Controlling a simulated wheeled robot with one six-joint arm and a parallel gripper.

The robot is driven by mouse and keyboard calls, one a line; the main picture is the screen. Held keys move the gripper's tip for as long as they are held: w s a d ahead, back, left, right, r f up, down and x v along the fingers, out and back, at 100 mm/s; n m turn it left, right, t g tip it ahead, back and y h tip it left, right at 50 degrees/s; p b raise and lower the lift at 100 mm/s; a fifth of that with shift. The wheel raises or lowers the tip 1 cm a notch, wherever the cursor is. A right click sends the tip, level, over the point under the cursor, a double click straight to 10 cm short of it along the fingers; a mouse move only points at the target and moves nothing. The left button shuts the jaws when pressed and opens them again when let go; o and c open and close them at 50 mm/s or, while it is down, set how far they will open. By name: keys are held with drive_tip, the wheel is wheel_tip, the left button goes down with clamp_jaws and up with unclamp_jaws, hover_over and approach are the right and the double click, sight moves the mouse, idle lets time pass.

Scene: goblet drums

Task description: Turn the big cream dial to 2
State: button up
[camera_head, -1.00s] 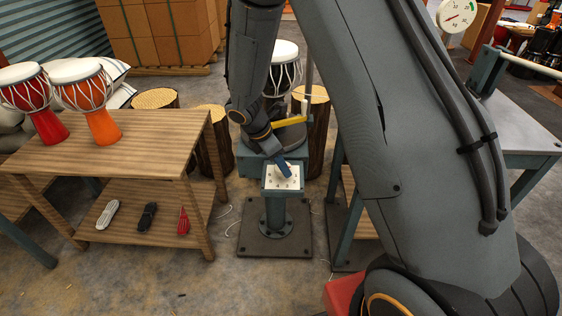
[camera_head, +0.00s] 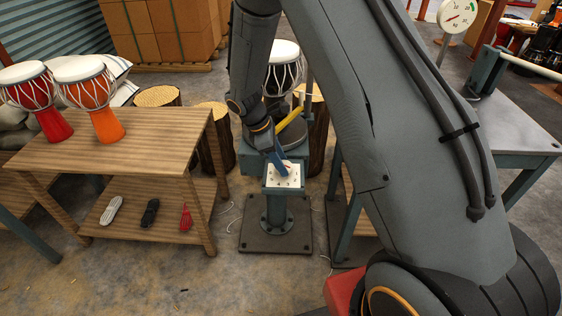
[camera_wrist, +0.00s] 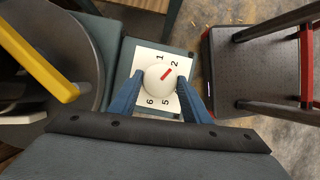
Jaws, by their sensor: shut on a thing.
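The big cream dial (camera_wrist: 155,85) is a round knob with a red pointer mark, on a white number plate (camera_wrist: 144,62). In the wrist view the pointer slants up and right, toward the printed 2. The numbers 1, 2, 5 and 6 show; the others are hidden. My gripper (camera_wrist: 160,79) has its blue fingers on either side of the knob, shut on it. In the head view the dial's white plate (camera_head: 284,184) tops a teal pedestal, and my gripper (camera_head: 283,164) reaches down to it, partly hiding the knob.
A wooden table (camera_head: 150,140) with two goblet drums stands at the left. A grey-topped bench (camera_head: 500,125) stands at the right, with a round gauge (camera_head: 457,15) behind it. Log stools and a drum stand behind the pedestal. My arm covers much of the right side.

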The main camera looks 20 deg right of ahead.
drive_tip(key=o, duration=1)
drive_tip(key=v, duration=0.7)
drive_tip(key=shift+a+r, duration=0.2)
drive_tip(key=shift+r, duration=0.15)
drive_tip(key=s+d+r+m+y+p, duration=0.1)
drive_tip(key=s+r+m, duration=0.3)
drive_tip(key=s, duration=0.4)
drive_tip(key=s+d+r+m+y+p, duration=0.1)
drive_tip(key=s+r+m, duration=0.3)
drive_tip(key=s+m, duration=0.2)
drive_tip(key=s+d+r+m+t+y+p, duration=0.1)
drive_tip(key=s+r+m, duration=0.4)
drive_tip(key=s, duration=0.6)
drive_tip(key=shift+s+d+m+y+p, duration=0.1)
drive_tip(key=shift+d+m+y+p, duration=0.25)
drive_tip(key=shift+y+p, duration=0.2)
